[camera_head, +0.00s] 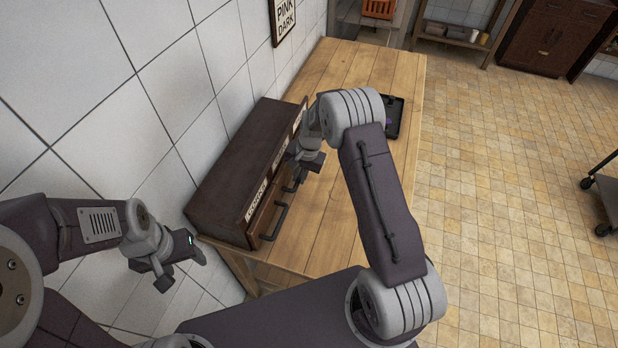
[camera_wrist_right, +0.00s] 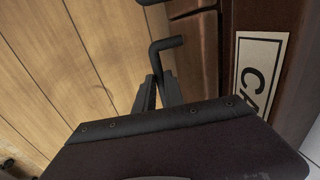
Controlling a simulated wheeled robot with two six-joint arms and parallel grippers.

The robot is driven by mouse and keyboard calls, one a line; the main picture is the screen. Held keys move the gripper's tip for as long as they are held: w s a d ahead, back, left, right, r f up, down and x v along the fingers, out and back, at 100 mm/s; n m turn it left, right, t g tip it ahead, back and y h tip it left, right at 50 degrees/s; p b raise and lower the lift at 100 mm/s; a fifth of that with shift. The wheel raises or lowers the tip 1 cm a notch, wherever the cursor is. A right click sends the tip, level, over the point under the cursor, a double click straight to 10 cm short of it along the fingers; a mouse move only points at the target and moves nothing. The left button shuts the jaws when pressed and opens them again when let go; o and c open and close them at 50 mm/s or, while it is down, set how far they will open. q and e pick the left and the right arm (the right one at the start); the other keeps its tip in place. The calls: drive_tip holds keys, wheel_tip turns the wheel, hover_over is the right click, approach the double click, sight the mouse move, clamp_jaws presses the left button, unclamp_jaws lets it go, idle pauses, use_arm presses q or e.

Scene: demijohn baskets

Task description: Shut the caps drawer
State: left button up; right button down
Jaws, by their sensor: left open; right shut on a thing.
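A dark brown drawer cabinet (camera_head: 232,172) stands on the wooden table against the tiled wall. Its front carries pale labels; the near one reads CORKS (camera_head: 257,200), above a black handle (camera_head: 273,222). In the right wrist view, a pale label (camera_wrist_right: 258,75) begins "CA", beside a brown drawer front (camera_wrist_right: 195,55). My right gripper (camera_head: 292,182) is at the cabinet's front, shut on a black bar handle (camera_wrist_right: 166,45) in the wrist view. My arm hides the drawers further along; how far the caps drawer stands out is unclear. My left gripper (camera_head: 182,271) is open and empty, left of the table.
A black tray (camera_head: 394,128) with something purple lies further back on the table (camera_head: 345,215). A PINK DARK sign (camera_head: 284,18) hangs on the wall. A trolley (camera_head: 603,195) stands far right; the tiled floor between is clear.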

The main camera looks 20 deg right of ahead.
drive_tip(key=c, duration=1.5)
unclamp_jaws()
drive_tip(key=shift+s+d, duration=0.15)
drive_tip(key=shift+d, duration=0.15)
drive_tip(key=shift+o, duration=0.3)
drive_tip(key=shift+s+d, duration=0.2)
drive_tip(key=shift+d, duration=0.15)
drive_tip(key=shift+w+a+r, duration=0.1)
drive_tip(key=shift+w+a, duration=0.05)
drive_tip(key=shift+a, duration=0.2)
use_arm(q)
drive_tip(key=shift+s+d+f+b, duration=0.25)
drive_tip(key=shift+d+f+b, duration=0.2)
drive_tip(key=shift+f+b, duration=0.45)
use_arm(e)
wheel_tip(320, 180, up, 9)
drive_tip(key=s+d, duration=0.1)
drive_tip(key=shift+d, duration=0.35)
use_arm(q)
drive_tip(key=shift+d+r, duration=0.1)
use_arm(e)
drive_tip(key=shift+s+d, duration=0.1)
use_arm(q)
drive_tip(key=shift+s, duration=0.1)
